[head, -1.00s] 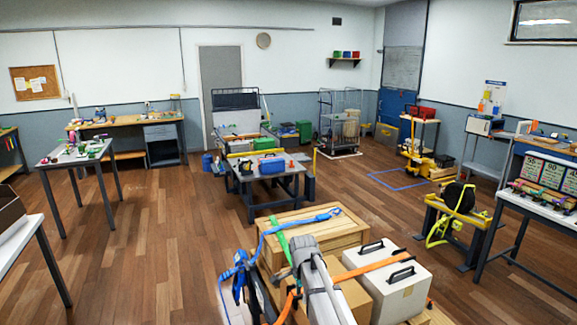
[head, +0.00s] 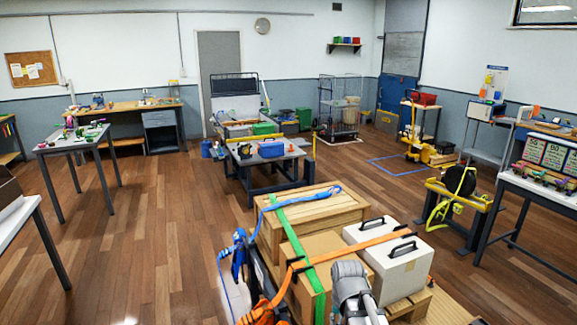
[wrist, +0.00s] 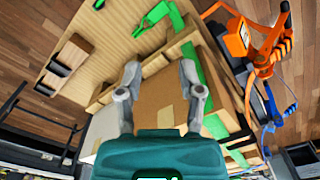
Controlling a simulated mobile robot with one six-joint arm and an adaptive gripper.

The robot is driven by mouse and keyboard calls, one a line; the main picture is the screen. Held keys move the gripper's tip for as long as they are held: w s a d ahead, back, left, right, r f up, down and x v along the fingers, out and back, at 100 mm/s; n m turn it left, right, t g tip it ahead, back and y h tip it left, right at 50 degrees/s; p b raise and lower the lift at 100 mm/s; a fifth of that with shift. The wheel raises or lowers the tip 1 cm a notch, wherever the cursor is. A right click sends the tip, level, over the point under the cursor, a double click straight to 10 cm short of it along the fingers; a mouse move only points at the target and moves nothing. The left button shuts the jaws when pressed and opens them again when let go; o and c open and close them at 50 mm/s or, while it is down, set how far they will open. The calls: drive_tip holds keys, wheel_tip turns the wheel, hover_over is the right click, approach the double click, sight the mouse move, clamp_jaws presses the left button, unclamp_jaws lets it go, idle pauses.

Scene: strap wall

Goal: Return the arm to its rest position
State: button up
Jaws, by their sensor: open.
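My gripper (wrist: 165,88) shows in the wrist view with its two grey fingers spread apart and nothing between them. Beyond the fingers lies a cardboard box (wrist: 162,98) with a green strap (wrist: 205,82) beside it. In the head view my grey arm stands at the bottom, in front of the strapped load; the fingertips cannot be made out there. The load holds a wooden crate (head: 318,212), a cardboard box (head: 302,262) and white cases (head: 400,262). Green (head: 303,253), orange (head: 345,247) and blue (head: 288,204) straps run over it.
An orange ratchet (wrist: 240,38) is close to the right of my gripper in the wrist view. A work table (head: 268,160) with a blue box stands behind the load. A yellow stand (head: 455,200) with a black reel is at the right. Wooden floor (head: 150,230) is clear at the left.

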drive_tip(key=s+n, duration=0.1)
drive_tip(key=s+d+f+n+b, duration=0.1)
drive_tip(key=s, duration=0.1)
drive_tip(key=s+d+f+n, duration=0.1)
drive_tip(key=shift+s+d, duration=0.15)
drive_tip(key=shift+s, duration=0.25)
idle(0.4)
